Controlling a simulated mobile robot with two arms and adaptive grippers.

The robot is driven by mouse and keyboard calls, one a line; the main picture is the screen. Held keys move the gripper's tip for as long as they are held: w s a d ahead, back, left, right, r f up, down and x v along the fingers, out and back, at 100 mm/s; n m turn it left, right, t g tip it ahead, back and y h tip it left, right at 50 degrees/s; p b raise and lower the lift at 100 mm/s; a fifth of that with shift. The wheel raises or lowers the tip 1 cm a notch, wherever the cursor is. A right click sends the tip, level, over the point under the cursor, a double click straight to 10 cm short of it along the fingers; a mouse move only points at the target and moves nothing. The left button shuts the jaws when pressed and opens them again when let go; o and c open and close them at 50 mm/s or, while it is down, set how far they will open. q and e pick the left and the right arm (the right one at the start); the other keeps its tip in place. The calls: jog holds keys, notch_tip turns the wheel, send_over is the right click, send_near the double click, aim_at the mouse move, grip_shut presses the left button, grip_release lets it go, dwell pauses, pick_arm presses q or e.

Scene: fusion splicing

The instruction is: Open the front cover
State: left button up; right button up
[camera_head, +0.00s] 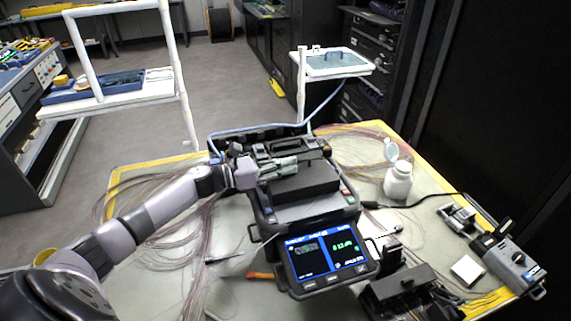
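The fusion splicer (309,212) stands in the middle of the table with its lit blue screen (326,257) facing me. Its dark front cover (303,183) looks closed, lying flat across the top of the body. My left arm comes in from the left, and my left gripper (284,168) is at the cover's left rear part, over or against it. I cannot tell whether the fingers touch the cover or how far apart they are. The gripper hides part of the splicer's top. My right gripper is not in view.
A white bottle (398,182) stands right of the splicer. A black cable runs right to a grey device (512,263). A dark tool (405,291) sits at the front right. Loose fibres lie on the table (232,296) on both sides. White-framed shelves rise behind.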

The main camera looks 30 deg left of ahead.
pick_arm(q)
grip_shut()
jog(key=shift+f, duration=0.1)
dwell(0.4)
